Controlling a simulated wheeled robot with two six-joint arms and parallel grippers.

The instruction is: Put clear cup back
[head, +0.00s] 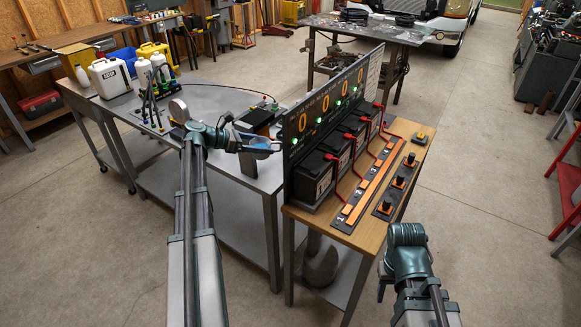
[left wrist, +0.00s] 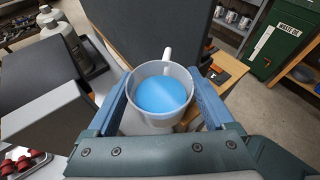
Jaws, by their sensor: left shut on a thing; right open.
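The clear cup (left wrist: 161,122) holds blue liquid and has a pale handle on its far side in the left wrist view. My left gripper (head: 262,147) is shut on it, with a blue finger on each side of the cup. In the head view the cup (head: 258,152) shows only small at the fingertips, by the right end of the grey bench and left of the black panel. It looks roughly upright. My right gripper (head: 383,279) is at the lower right, off the wooden table's front, partly hidden by its wrist; it is open and empty.
The black panel (head: 296,150) with orange zeros stands close right of the cup, on a wooden table (head: 357,221) with batteries and red leads. A dark box (head: 254,121) stands on the grey bench (head: 213,97) behind the cup.

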